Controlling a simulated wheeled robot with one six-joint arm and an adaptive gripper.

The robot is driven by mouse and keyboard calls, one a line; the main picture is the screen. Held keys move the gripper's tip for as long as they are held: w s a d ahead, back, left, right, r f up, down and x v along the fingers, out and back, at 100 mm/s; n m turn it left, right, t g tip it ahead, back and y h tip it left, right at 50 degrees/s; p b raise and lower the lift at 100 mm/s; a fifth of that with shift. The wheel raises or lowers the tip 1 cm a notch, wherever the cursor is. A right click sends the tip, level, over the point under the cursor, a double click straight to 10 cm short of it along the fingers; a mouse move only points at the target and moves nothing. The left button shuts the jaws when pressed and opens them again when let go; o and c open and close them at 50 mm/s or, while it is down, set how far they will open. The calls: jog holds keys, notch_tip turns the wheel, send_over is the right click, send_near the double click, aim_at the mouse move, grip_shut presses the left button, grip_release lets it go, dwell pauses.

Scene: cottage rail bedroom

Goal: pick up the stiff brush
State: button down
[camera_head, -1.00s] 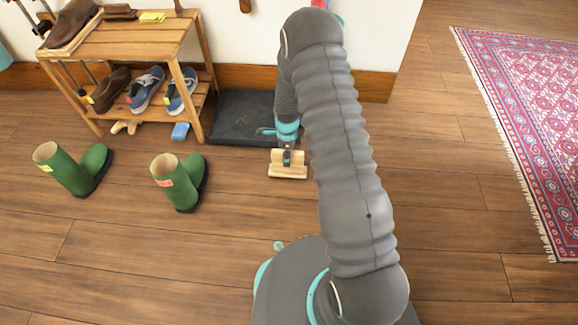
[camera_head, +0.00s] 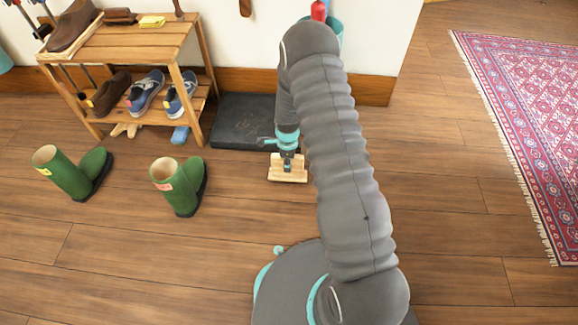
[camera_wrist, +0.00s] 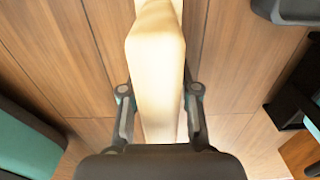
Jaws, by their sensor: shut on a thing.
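The stiff brush appears as a pale wooden block (camera_head: 288,175) at the end of my arm, over the floor just in front of the dark mat. In the wrist view the pale block (camera_wrist: 156,65) runs lengthwise between the fingers. My gripper (camera_head: 287,163) points down onto it, and in the wrist view my gripper (camera_wrist: 160,105) has one finger along each side, shut on it. The bristles are hidden. I cannot tell whether the brush touches the floor.
A dark mat (camera_head: 240,125) lies against the wall beside a wooden shoe rack (camera_head: 150,45) holding several shoes. Two green boots, the left one (camera_head: 68,172) and the right one (camera_head: 177,185), stand on the floor at left. A patterned rug (camera_head: 530,120) lies at right; the floor between is clear.

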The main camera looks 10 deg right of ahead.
jog(key=shift+r, duration=0.5)
jog(key=r, duration=0.4)
jog(key=shift+s+d+p, duration=0.2)
jog(key=shift+s+p, duration=0.15)
jog(key=shift+p, duration=0.05)
jog(key=s+d+r+p, duration=0.1)
jog(key=s+d+r, duration=0.4)
jog(key=s, duration=0.4)
jog(key=shift+s+r, duration=0.3)
jog(key=shift+r, duration=0.2)
